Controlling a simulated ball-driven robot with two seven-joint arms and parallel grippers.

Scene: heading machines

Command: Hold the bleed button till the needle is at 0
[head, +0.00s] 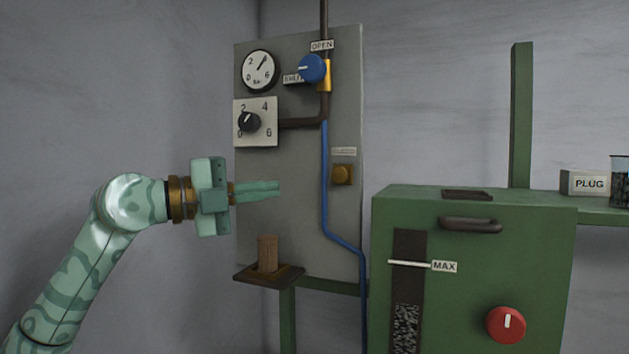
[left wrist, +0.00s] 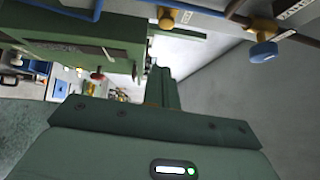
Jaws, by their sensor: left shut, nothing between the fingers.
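The bleed button is probably the round amber button (head: 342,174) on the grey panel (head: 290,210); the small label above it is too blurred to read. It also seems to show in the left wrist view (left wrist: 167,22). The round white gauge (head: 258,70) is at the panel's upper left. Its needle points up and right, well away from 0. My left gripper (head: 278,188) is shut and empty in front of the panel, its fingertips left of the button and apart from it in the picture. My right gripper is not in view.
A blue knob (head: 312,68) sits by the OPEN label, above a blue hose (head: 324,180). A black dial (head: 249,122) is below the gauge. A wooden peg (head: 267,253) stands on a small shelf. A green machine (head: 480,260) with a red knob (head: 506,324) stands at right.

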